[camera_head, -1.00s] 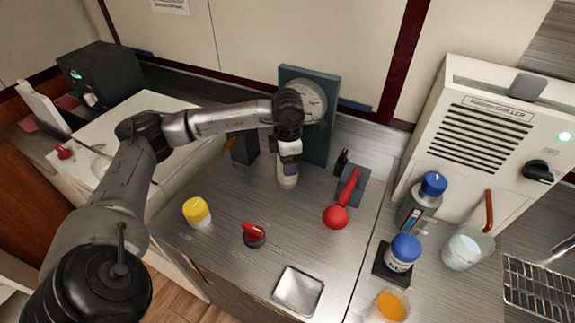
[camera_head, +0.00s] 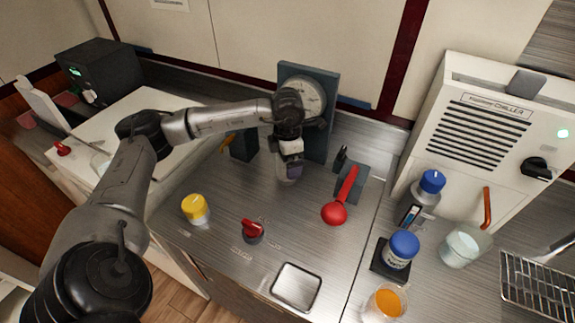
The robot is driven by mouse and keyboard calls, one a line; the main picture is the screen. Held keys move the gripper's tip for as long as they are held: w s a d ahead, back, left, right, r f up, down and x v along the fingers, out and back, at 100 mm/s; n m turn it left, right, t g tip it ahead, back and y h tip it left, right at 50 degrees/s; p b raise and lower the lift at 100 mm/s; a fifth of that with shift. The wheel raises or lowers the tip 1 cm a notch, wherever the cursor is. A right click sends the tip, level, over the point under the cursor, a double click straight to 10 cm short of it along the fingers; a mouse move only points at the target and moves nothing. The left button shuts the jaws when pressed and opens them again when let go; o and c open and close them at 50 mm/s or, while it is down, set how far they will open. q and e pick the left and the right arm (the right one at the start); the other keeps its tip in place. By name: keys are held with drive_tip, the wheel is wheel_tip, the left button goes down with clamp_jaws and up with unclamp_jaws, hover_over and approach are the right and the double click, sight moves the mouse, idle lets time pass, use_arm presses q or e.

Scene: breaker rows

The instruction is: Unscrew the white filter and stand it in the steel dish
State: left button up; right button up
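My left gripper (camera_head: 290,165) points down in front of the blue-grey panel with the round gauge. The steel dish (camera_head: 297,287) is a shallow, square, empty tray at the front edge of the counter, well in front of the gripper. My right gripper is not in view.
The gauge panel (camera_head: 319,85) stands close behind the gripper. A yellow-capped jar (camera_head: 195,209), a red knob (camera_head: 252,231) and a red ladle-like tool (camera_head: 336,212) surround the open counter. Blue-capped bottles (camera_head: 403,248), an orange cup (camera_head: 386,302) and a chiller (camera_head: 490,125) are at right.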

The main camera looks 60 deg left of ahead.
use_arm(q)
drive_tip(key=m, duration=0.1)
drive_tip(key=a+m, duration=0.1)
drive_tip(key=shift+s+a+r+m, duration=0.1)
drive_tip(key=shift+r+m, duration=0.15)
drive_tip(key=shift+m, duration=0.15)
drive_tip(key=m, duration=0.4)
drive_tip(key=shift+d+f+b, duration=0.1)
drive_tip(key=shift+d+b, duration=0.2)
drive_tip(key=shift+b, duration=0.1)
drive_tip(key=m, duration=0.2)
drive_tip(key=shift+m, duration=0.4)
drive_tip(key=m, duration=0.4)
drive_tip(key=shift+d+b, duration=0.1)
drive_tip(key=shift+b, duration=0.25)
drive_tip(key=shift+m, duration=1.4)
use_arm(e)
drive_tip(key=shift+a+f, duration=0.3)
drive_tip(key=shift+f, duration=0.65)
use_arm(q)
drive_tip(key=shift+c, duration=0.5)
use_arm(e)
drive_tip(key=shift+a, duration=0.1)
